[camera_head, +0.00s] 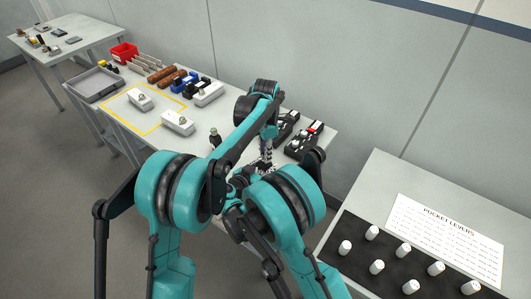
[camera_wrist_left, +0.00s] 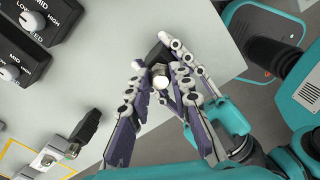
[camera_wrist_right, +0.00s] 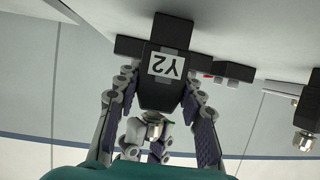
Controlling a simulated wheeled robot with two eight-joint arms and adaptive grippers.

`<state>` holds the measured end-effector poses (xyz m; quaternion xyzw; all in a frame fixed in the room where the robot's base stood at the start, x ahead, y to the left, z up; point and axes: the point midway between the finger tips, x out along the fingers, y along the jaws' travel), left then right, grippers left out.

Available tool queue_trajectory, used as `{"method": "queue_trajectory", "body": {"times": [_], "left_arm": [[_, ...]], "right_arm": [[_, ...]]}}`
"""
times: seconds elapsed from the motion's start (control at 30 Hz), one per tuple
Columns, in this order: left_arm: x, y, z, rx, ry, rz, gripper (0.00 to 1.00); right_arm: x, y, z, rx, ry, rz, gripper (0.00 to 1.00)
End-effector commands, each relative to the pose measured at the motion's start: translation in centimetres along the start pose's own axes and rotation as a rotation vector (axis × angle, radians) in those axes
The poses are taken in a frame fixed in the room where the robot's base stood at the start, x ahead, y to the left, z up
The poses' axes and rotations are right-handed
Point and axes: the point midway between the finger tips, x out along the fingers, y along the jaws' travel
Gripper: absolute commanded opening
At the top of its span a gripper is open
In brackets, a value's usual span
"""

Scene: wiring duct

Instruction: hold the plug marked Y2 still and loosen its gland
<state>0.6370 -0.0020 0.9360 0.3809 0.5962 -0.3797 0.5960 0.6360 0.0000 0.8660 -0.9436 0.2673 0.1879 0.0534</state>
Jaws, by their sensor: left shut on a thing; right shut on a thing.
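The plug marked Y2 (camera_wrist_right: 160,92) is a black block with a white label, seen in the right wrist view. My right gripper (camera_wrist_right: 160,105) has a finger on each side of the plug and is shut on its body. The plug's gland (camera_wrist_right: 152,128) is a metal ring with a pale end, below the body in that view. My left gripper (camera_wrist_left: 162,75) is shut around the gland, which also shows between its fingers in the left wrist view (camera_wrist_left: 160,70). In the head view the arms mostly hide the plug.
Black boxes with white knobs (camera_wrist_left: 62,22) stand near the grippers. A black plug (camera_wrist_left: 87,124) stands by a pale box (camera_wrist_left: 50,155). The bench also holds a grey tray (camera_head: 95,84) and a red bin (camera_head: 124,53). A table at right has white knobs on a black mat (camera_head: 345,268).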

Motion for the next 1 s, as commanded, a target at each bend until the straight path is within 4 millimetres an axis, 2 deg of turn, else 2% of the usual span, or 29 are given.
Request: {"method": "queue_trajectory", "body": {"times": [0.1,0.2,0.5,0.53,0.57,0.87,1.0], "left_arm": [[0.11,0.06,-0.01,-0.183,0.000,0.000,0.00],[0.12,0.07,-0.01,-0.287,0.000,0.000,0.00],[0.18,0.08,0.00,-0.331,0.000,0.000,0.00],[0.19,0.08,0.00,-0.331,0.000,0.000,0.28],[0.19,0.08,0.00,-0.331,0.000,0.000,0.36],[0.09,0.06,0.00,-0.321,0.000,0.000,0.38],[0.07,0.02,0.00,-0.178,0.000,0.000,0.38]], "right_arm": [[-0.01,0.02,-0.02,0.000,0.001,0.000,0.01],[-0.02,0.02,-0.02,0.000,0.001,0.000,0.01],[-0.03,0.03,-0.05,-0.001,0.002,0.001,0.01],[-0.03,0.03,-0.05,-0.001,0.002,0.001,0.01],[-0.03,0.03,-0.05,-0.001,0.002,0.001,0.01],[-0.01,0.01,-0.03,0.000,0.001,0.000,0.01],[-0.01,0.01,-0.02,0.000,0.001,0.000,0.01]]}}
